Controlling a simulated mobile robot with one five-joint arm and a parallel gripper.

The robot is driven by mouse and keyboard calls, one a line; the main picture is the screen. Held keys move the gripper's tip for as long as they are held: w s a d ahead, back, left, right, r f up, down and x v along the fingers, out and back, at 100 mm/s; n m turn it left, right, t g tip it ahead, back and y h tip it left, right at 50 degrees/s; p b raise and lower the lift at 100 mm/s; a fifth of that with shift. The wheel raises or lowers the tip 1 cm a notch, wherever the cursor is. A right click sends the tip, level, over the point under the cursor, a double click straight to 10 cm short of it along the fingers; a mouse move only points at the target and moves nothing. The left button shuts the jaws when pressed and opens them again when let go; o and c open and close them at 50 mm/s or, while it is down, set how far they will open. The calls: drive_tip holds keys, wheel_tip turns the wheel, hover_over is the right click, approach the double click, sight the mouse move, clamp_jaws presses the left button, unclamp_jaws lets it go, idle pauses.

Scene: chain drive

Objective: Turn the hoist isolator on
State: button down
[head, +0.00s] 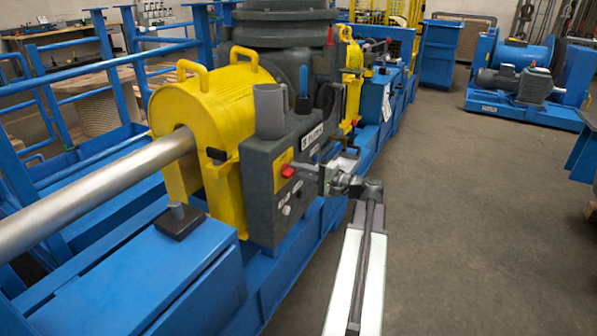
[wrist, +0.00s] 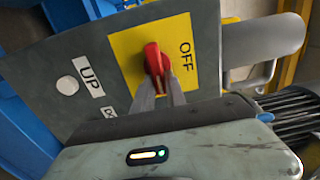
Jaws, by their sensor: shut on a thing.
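The hoist isolator is a red handle (wrist: 153,62) on a yellow plate (wrist: 125,48) lettered OFF, set in a dark grey panel. In the wrist view the handle stands roughly upright in the picture, with OFF to its right. In the head view the red handle (head: 288,171) shows small on the side of the grey control box (head: 262,205). My gripper (wrist: 158,85) is shut on the red handle, its two narrow fingertips at the handle's lower end. In the head view my gripper (head: 305,174) reaches the box from the right. The fingers hide part of the handle.
A label reading UP (wrist: 88,76) and a round white spot (wrist: 68,85) lie left of the yellow plate. A yellow guard (head: 205,115) covers the steel shaft (head: 95,195). Blue frames line the left. The grey floor (head: 460,220) to the right is clear.

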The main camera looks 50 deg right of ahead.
drive_tip(key=c, duration=1.4)
unclamp_jaws()
drive_tip(key=shift+o, duration=0.2)
drive_tip(key=v, duration=0.7)
drive_tip(key=shift+s, duration=0.4)
drive_tip(key=shift+d, duration=0.15)
